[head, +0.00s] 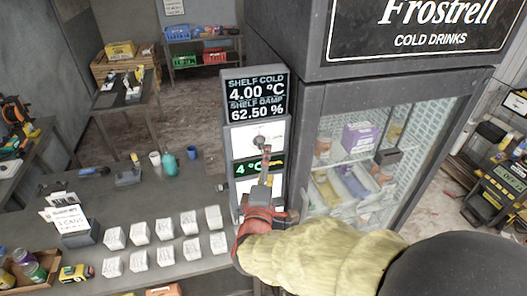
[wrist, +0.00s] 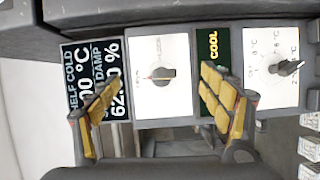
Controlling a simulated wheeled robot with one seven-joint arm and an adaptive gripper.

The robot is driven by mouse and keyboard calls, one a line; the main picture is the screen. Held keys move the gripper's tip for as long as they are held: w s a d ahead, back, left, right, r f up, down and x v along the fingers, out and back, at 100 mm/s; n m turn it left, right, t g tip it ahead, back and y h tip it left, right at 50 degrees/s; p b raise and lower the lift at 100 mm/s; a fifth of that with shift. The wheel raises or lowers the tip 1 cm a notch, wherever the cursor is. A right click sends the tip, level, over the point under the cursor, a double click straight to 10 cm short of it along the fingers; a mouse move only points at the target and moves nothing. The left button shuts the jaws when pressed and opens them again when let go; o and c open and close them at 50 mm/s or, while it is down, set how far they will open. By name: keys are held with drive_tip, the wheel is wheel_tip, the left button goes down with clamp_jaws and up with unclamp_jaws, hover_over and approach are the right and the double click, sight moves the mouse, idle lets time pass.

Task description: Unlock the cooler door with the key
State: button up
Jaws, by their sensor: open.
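The cooler (head: 300,110) stands at the right in the head view, its glass door (head: 350,160) shut. I cannot make out a key or a lock in either view. My gripper (head: 265,152) is at the control panel on the cooler's left side. In the wrist view my gripper (wrist: 160,80) is open and empty, its yellow-padded fingers on either side of a dark knob (wrist: 163,74) on a white plate (wrist: 150,98). I cannot tell whether the fingers touch it. The knob also shows in the head view (head: 260,140).
A display (head: 256,96) reads 4.00 °C and 62.50 %. A second dial (wrist: 288,68) is to the right in the wrist view. The grey counter (head: 190,180) holds several white boxes (head: 165,230), a teal bottle (head: 169,164) and cups. Floor is open behind it.

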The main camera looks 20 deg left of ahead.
drive_tip(key=shift+s+d, duration=0.45)
drive_tip(key=shift+s, duration=0.3)
drive_tip(key=shift+s+d, duration=0.45)
drive_tip(key=shift+s, duration=0.25)
drive_tip(key=shift+s+d, duration=0.45)
drive_tip(key=shift+s, duration=0.3)
drive_tip(key=s+a+f+m+g+y+b, duration=0.2)
drive_tip(key=s+f+m+g, duration=0.2)
drive_tip(key=s+f+g, duration=0.4)
drive_tip(key=s+a+f+m+g+y+b, duration=0.1)
drive_tip(key=s+a+f+m+g+b, duration=0.25)
drive_tip(key=f, duration=0.65)
drive_tip(key=s+d+f+m+h+b, duration=0.2)
drive_tip(key=s+d+f+m+b, duration=0.1)
drive_tip(key=d+b, duration=0.6)
drive_tip(key=s+d+f+m+h+b, duration=0.2)
drive_tip(key=d+f+m+b, duration=0.3)
drive_tip(key=d+b, duration=0.5)
drive_tip(key=s+d+f+m+h+b, duration=0.1)
drive_tip(key=s+d+f+m+b, duration=0.3)
drive_tip(key=d, duration=1.4)
wheel_tip(320, 180, down, 4)
drive_tip(key=b, duration=0.6)
drive_tip(key=shift+d+h, duration=0.15)
drive_tip(key=shift+h, duration=0.25)
